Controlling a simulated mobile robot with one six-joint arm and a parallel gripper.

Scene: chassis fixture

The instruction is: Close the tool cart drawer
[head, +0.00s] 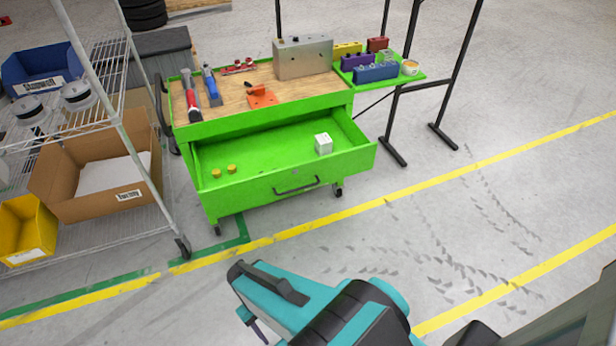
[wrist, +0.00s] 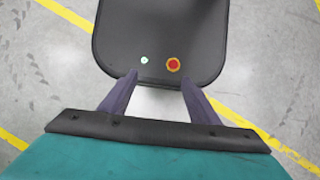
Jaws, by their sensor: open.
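The green tool cart (head: 262,118) stands at the upper middle of the head view. Its drawer (head: 285,190) is pulled out toward me, with a dark handle (head: 297,186) on its front. A white cube (head: 323,143) and two small yellow-orange pieces (head: 224,171) lie inside the drawer. My gripper (wrist: 160,82) is open and empty in the wrist view, its two fingers spread apart above a dark part of my base. In the head view my teal arm is at the bottom, well short of the drawer, and the fingertips are mostly hidden. The cart is not in the wrist view.
A wire shelf (head: 95,135) with a cardboard box (head: 100,185) and a yellow bin (head: 27,228) stands left of the cart. Black stand legs (head: 440,100) rise to its right. The floor between my arm and the drawer is clear, with yellow lines.

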